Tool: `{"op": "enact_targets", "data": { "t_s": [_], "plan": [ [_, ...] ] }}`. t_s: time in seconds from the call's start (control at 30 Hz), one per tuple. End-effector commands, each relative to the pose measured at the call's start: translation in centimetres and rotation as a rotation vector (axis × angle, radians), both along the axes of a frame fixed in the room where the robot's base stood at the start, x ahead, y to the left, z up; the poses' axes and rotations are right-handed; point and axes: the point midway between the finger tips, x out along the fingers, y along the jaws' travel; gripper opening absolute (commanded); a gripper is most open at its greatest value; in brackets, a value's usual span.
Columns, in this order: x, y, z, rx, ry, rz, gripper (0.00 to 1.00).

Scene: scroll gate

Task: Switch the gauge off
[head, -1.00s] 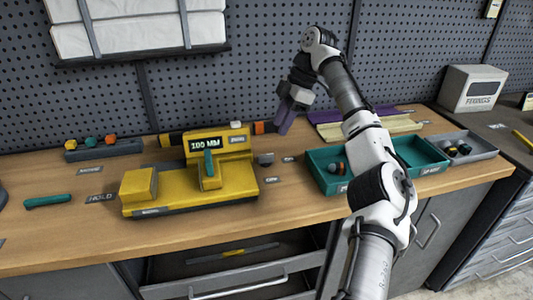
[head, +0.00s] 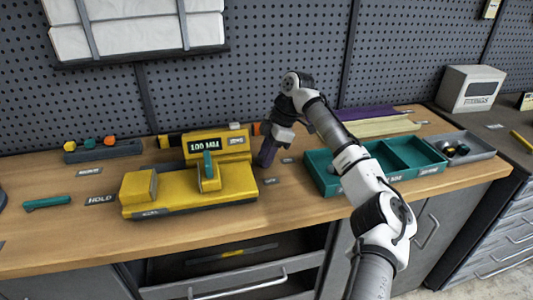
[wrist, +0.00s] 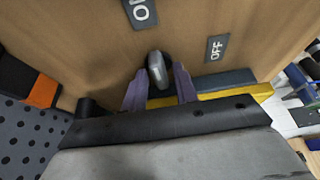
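The yellow gauge (head: 160,206) sits on the bench with a lit display and a teal lever (head: 208,165) on its front. A grey switch knob (wrist: 158,72) shows in the wrist view, beside the gauge's yellow and grey edge (wrist: 235,86). An OFF label (wrist: 216,48) lies to the knob's right in that view, and a partly cut label (wrist: 140,12) reads as ON. My gripper (head: 264,163) points down at the gauge's right end and hides the knob in the head view. Its purple fingers are apart, one on each side of the knob; firm contact is not visible.
A teal divided tray (head: 385,190) and a grey bin (head: 478,152) stand to the right. A small rack with coloured pieces (head: 103,151) is at the back left. A teal-handled tool (head: 47,202) lies near a HOLD label. The pegboard wall is close behind.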

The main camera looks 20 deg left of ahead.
Motion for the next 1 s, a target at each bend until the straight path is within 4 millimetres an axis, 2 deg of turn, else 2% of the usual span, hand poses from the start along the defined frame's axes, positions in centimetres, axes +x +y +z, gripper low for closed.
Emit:
{"op": "enact_targets", "data": {
  "t_s": [0.03,0.2,0.63,1.0],
  "plan": [
    [0.00,-0.01,0.02,0.000,0.000,0.000,0.22],
    [0.00,-0.01,0.04,0.000,0.000,0.000,0.00],
    [-0.07,-0.01,0.10,0.002,0.002,-0.063,0.00],
    [-0.26,-0.08,0.21,0.004,0.003,-0.345,0.00]
  ]
}}
